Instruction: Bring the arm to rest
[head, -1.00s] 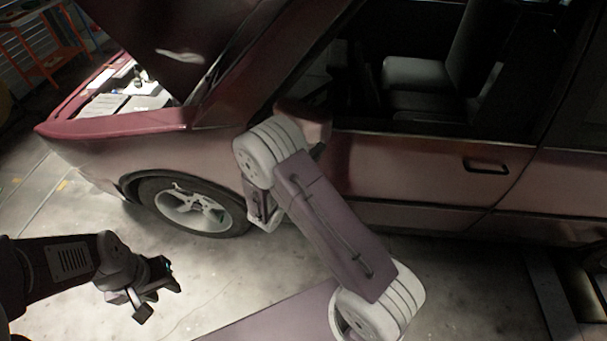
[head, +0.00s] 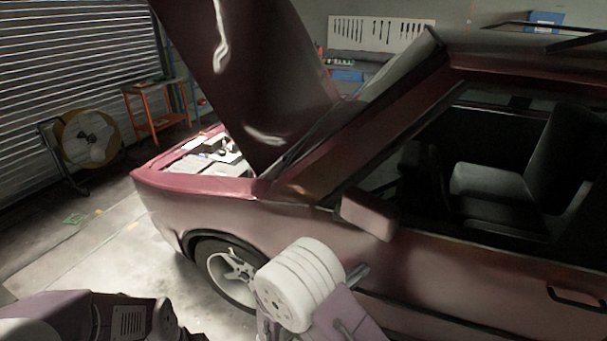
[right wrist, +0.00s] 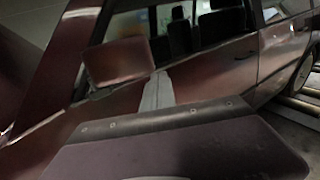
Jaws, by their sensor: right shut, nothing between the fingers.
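My right arm comes up at the bottom middle of the head view, with its white ribbed joint in front of the car's front fender. The right gripper (right wrist: 158,92) shows in the right wrist view as a grey wedge beyond the purple wrist housing. It is shut and empty, with the car's side and mirror behind it. I cannot tell its distance from the car. My left arm enters at the lower left of the head view; its gripper is beyond the bottom edge.
A dark red car (head: 460,270) with its hood (head: 255,85) raised fills the right side. Its side mirror (head: 368,214) is close behind my right arm in the picture. A yellow fan (head: 88,138) and an orange stand (head: 155,115) are at the back left. Floor (head: 110,250) at left is open.

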